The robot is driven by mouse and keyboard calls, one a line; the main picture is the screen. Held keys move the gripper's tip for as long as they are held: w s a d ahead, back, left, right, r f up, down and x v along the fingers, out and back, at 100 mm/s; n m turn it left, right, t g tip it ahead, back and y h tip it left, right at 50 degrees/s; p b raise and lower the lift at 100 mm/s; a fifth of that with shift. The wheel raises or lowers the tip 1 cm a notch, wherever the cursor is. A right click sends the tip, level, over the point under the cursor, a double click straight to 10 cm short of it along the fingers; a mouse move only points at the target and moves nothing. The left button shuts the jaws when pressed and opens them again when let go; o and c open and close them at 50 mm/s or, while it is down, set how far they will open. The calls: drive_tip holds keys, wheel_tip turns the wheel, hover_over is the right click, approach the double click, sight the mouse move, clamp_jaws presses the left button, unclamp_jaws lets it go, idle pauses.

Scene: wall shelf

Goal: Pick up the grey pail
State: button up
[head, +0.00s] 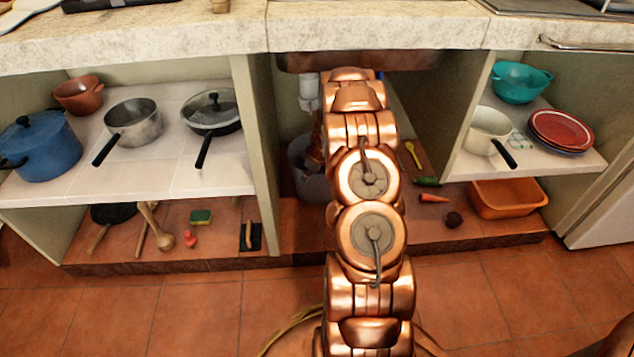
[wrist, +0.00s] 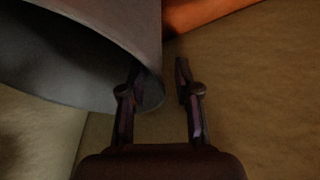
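The grey pail (head: 309,187) stands on the low terracotta floor of the middle bay under the counter. My arm hides much of it in the head view. In the wrist view the pail (wrist: 125,18) fills the upper left, with its curved rim and dark inside showing. My gripper (wrist: 158,72) is open, with a gap between its fingertips. The left finger overlaps the pail near its rim, and the right finger is just to the right of the pail. I cannot tell whether either finger touches it. In the head view the fingers are mostly hidden behind my arm.
A divider wall (head: 256,140) stands close to the pail's left. A white pipe (head: 308,92) hangs above it. An orange basin (head: 508,197), a carrot (head: 433,198) and a dark round item (head: 453,219) lie to the right. Pots stand on the left shelf (head: 165,165).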

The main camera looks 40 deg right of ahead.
sight(317, 190)
drive_tip(key=shift+b+x, duration=0.7)
drive_tip(key=shift+x, duration=2.25)
drive_tip(key=shift+w, duration=0.1)
drive_tip(key=shift+r, duration=0.1)
clamp_jaws()
